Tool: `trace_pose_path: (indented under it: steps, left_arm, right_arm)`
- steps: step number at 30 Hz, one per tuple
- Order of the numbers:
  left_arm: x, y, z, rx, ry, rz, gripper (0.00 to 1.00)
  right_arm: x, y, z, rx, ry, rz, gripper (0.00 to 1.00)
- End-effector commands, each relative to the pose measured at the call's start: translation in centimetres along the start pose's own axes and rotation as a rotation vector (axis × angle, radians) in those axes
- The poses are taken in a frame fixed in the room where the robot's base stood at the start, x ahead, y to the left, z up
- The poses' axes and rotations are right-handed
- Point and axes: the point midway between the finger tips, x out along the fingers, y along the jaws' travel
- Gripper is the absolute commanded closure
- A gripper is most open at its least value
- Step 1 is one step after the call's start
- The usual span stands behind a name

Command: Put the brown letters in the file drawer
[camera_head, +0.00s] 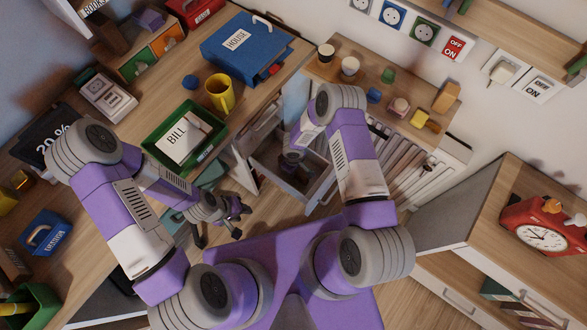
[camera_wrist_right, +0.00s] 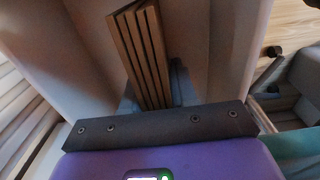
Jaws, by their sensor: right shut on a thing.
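The brown letters (camera_wrist_right: 141,52) show in the right wrist view as a thin, upright-looking stack of several brown strips. My right gripper (camera_wrist_right: 152,98) is shut on them, its fingers partly hidden behind its dark front edge. Pale walls (camera_wrist_right: 72,45) stand on both sides of the stack. In the head view my right arm reaches down into the open file drawer (camera_head: 318,192); the arm hides much of the drawer and I cannot make out the letters there. My left gripper (camera_head: 219,234) is open and empty, low beside the desk.
The desk holds a green tray with a BILL paper (camera_head: 178,145), a yellow mug (camera_head: 219,93) and a blue HOUSE binder (camera_head: 237,44). Cups and blocks stand on the cabinet top (camera_head: 325,73). A red clock (camera_head: 543,238) sits on the right cabinet.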

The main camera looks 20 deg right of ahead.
Motion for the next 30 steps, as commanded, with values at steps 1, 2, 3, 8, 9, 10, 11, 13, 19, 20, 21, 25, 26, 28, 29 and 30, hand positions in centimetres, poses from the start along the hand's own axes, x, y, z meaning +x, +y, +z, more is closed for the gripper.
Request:
trace_pose_path:
  steps: [1,2,3,8,9,10,11,13,19,20,21,25,26,28,29,30]
  left_arm:
    - [0.2,-0.1,0.0,0.0,0.0,0.0,0.62]
    - [0.3,-0.1,0.0,0.0,0.0,0.0,0.62]
    - [0.4,-0.2,0.0,0.0,0.0,0.0,0.62]
    - [0.3,-0.1,0.0,0.0,0.0,0.0,0.62]
    - [0.3,-0.1,0.0,0.0,0.0,0.0,0.62]
    - [0.3,-0.1,0.0,0.0,0.0,0.0,0.62]
    - [0.3,-0.1,0.0,0.0,0.0,0.0,0.62]
    - [0.3,-0.1,0.0,0.0,0.0,0.0,0.62]
    - [0.1,0.0,0.0,0.0,0.0,0.0,0.62]
    - [-0.1,0.0,0.0,0.0,0.0,0.0,0.62]
    - [-0.3,0.1,0.0,0.0,0.0,0.0,0.62]
    - [-1.1,0.4,0.1,0.0,0.0,0.0,0.62]
    - [-1.3,0.5,0.1,0.0,0.0,0.0,0.62]
    - [-1.8,0.7,0.1,0.0,0.0,0.0,0.62]
    - [-2.0,0.8,0.1,0.0,0.0,0.0,0.62]
    - [-2.3,0.8,0.1,0.0,0.0,0.0,0.62]
  right_arm:
    - [0.2,0.0,0.0,-0.001,0.0,0.0,1.0]
    - [0.3,0.0,0.0,-0.001,0.0,0.0,1.0]
    - [0.4,0.0,0.0,-0.001,0.0,0.0,1.0]
    - [0.3,0.0,0.0,-0.001,-0.001,0.0,0.51]
    - [0.3,0.0,0.0,-0.001,-0.001,0.0,0.47]
    - [0.3,0.0,0.0,0.0,-0.001,0.0,0.47]
    - [0.3,0.0,0.0,0.0,-0.001,0.0,0.47]
    - [0.3,0.0,0.0,0.0,-0.001,0.0,0.47]
    - [0.1,0.0,0.0,0.0,-0.001,0.0,0.47]
    - [-0.1,0.0,0.0,0.0,-0.001,0.0,0.47]
    - [-0.5,0.0,0.0,0.0,0.0,0.0,0.47]
    - [-3.0,0.1,-0.1,0.0,0.001,0.002,0.47]
    - [-3.7,0.1,-0.1,-0.001,0.002,0.002,0.47]
    - [-5.3,0.1,-0.1,0.0,0.001,0.002,0.47]
    - [-6.0,0.1,-0.1,0.0,0.002,0.002,0.47]
    - [-6.9,0.1,-0.1,-0.001,0.001,0.002,0.47]
